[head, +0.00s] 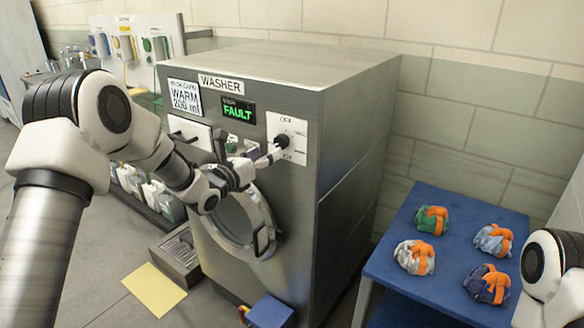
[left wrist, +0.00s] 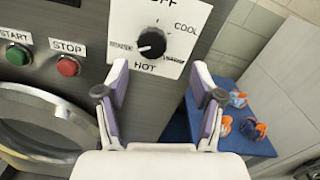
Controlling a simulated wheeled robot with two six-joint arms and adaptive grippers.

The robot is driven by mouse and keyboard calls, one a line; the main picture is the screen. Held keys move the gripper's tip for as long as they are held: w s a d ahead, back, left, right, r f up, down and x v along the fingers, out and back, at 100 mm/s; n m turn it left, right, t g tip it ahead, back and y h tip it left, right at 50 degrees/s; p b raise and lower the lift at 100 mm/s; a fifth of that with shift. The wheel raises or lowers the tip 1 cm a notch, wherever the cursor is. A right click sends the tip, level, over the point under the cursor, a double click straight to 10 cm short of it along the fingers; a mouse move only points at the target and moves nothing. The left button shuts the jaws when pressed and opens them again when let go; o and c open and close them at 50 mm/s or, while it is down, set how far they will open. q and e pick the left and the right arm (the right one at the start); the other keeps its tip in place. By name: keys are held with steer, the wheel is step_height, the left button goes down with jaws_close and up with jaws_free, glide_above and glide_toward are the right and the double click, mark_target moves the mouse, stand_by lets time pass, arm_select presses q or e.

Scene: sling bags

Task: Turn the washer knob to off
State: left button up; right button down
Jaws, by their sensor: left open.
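The washer (head: 300,75) is a grey metal box with a "WASHER" label. Its black round knob (head: 281,141) sits on a white plate on the upper right of the front. In the left wrist view the knob (left wrist: 152,42) has a white mark pointing left, toward a blurred label. "OFF" is above, "COOL" upper right and "HOT" below. My left gripper (head: 268,157) is in front of the plate, just below the knob in the head view. In the wrist view its two fingers (left wrist: 160,84) are spread apart and empty, with the knob beyond them. My right gripper is out of view.
A green "FAULT" display (head: 238,111) and green start and red stop (left wrist: 67,66) buttons are left of the knob. The round door (head: 240,222) is below. A blue table (head: 445,278) with several sling bags stands right. A yellow sheet (head: 154,290) lies on the floor.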

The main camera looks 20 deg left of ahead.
mark_target(279, 145)
arm_select(q)
steer(key=w, duration=0.1)
steer(key=w+p, duration=0.1)
steer(key=w+f, duration=0.1)
steer(key=w, duration=0.1)
steer(key=shift+a+f, duration=0.1)
steer(key=shift+a, duration=0.25)
steer(key=w+d+p, duration=0.1)
steer(key=w+d+r+p, duration=0.1)
steer(key=d, duration=0.1)
steer(key=shift+w+r, duration=0.2)
steer(key=shift+w, duration=0.15)
steer(key=shift+w+f, duration=0.4)
steer(key=shift+w, duration=0.35)
steer(key=shift+w+a+f, duration=0.2)
steer(key=shift+a+f, duration=0.05)
steer(key=shift+a, duration=0.05)
steer(key=shift+s+d+r, duration=0.2)
steer(key=shift+s+r, duration=0.05)
steer(key=c, duration=1)
steer(key=shift+c, duration=0.7)
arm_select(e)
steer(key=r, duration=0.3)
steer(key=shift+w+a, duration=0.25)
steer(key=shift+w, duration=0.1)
